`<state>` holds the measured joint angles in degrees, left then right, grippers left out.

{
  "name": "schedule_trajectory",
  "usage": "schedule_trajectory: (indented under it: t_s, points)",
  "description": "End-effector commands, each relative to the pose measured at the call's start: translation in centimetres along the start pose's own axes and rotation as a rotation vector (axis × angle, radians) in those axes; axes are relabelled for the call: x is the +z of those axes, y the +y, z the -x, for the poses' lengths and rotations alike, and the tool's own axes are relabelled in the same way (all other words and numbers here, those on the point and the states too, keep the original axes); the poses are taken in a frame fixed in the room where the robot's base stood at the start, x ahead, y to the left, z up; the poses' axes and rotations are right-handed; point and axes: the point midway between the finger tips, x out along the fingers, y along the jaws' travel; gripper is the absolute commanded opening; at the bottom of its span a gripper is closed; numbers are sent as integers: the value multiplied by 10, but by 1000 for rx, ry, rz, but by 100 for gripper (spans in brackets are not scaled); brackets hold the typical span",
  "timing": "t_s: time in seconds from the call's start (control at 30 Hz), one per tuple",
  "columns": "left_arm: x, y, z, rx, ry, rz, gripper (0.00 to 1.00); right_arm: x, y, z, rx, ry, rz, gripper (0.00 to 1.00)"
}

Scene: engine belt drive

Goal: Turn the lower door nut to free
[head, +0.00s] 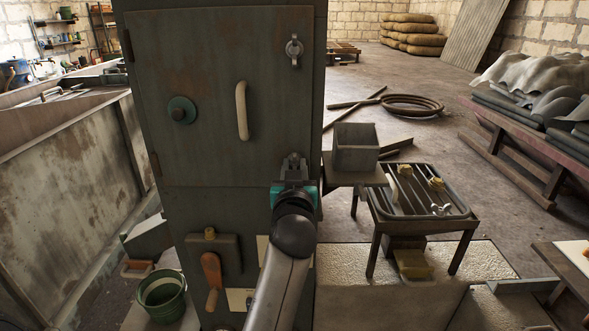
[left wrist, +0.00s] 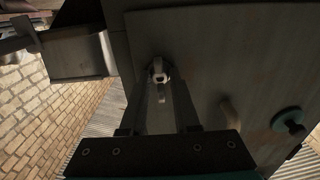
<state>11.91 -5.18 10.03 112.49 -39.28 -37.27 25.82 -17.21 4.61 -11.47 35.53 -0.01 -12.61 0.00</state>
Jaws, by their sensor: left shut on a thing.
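The lower door nut (head: 294,158) is on the right edge of the grey-green cabinet door (head: 215,100), mostly hidden behind my left gripper (head: 293,170). In the left wrist view the nut (left wrist: 158,72) is a small pale metal piece against the dark panel, between the tips of my left gripper (left wrist: 161,84). My left gripper is shut on it. The upper door nut (head: 294,50), a metal wing-shaped piece, is on the door's top right. The door looks shut. My right gripper is in neither view.
A pale handle (head: 241,110) and a round teal knob (head: 182,110) stand out from the door. To the right are an open grey box (head: 356,148) and a slatted tray table (head: 425,212) with small parts. A green bucket (head: 162,295) stands lower left.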

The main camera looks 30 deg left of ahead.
Motion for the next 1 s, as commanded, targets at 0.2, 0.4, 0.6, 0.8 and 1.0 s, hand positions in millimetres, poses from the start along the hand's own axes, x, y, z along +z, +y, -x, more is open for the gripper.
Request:
schedule_trajectory:
  t_s: [0.2, 0.4, 0.6, 0.8, 1.0]
  points:
    - [-1, 0, 0, 0, 1, 12, 0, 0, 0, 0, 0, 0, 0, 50]
    - [-1, 0, 0, 0, 1, 11, 0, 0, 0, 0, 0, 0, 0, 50]
    - [-1, 0, 0, 0, 1, 10, 49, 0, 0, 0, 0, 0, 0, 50]
    - [0, 0, 0, 0, 1, 9, 60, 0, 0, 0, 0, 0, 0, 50]
    - [0, 0, 0, 1, 1, 8, 60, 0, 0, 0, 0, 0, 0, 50]
